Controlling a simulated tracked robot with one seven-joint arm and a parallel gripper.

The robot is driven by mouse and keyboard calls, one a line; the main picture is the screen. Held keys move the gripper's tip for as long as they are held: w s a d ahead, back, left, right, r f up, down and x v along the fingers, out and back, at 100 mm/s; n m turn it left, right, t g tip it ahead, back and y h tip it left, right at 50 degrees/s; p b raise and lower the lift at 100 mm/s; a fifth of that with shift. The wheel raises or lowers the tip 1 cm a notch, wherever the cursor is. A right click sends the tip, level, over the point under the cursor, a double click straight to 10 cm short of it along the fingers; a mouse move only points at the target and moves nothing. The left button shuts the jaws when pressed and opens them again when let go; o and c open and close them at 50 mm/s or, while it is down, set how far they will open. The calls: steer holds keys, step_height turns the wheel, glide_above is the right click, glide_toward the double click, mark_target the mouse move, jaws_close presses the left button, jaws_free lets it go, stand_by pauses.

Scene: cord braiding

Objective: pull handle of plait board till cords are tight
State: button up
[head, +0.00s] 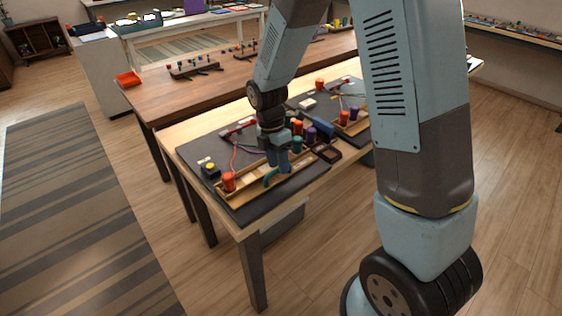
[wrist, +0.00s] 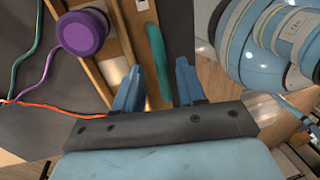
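The plait board (head: 250,186) is a long wooden tray on a dark mat, with an orange spool (head: 229,182) at its near left end. A teal curved handle (head: 269,178) stands at its front side, beside my gripper (head: 279,161). In the wrist view the teal handle (wrist: 157,60) shows between the fingers of my gripper (wrist: 158,70). The fingers are spread, with gaps on both sides of the handle. A purple spool (wrist: 82,32) is to their left. Orange, purple and teal cords run across the left of that view; the orange and purple ones look curved. The arm hides part of the board.
A black box with a yellow button (head: 210,168) and a red bar (head: 238,128) lie on the mat. A dark open tray (head: 327,154) sits to the right. A second board with spools (head: 350,118) stands further right. Another wooden table (head: 215,88) is behind.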

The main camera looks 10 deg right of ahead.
jaws_close()
stand_by(0.4)
stand_by(0.4)
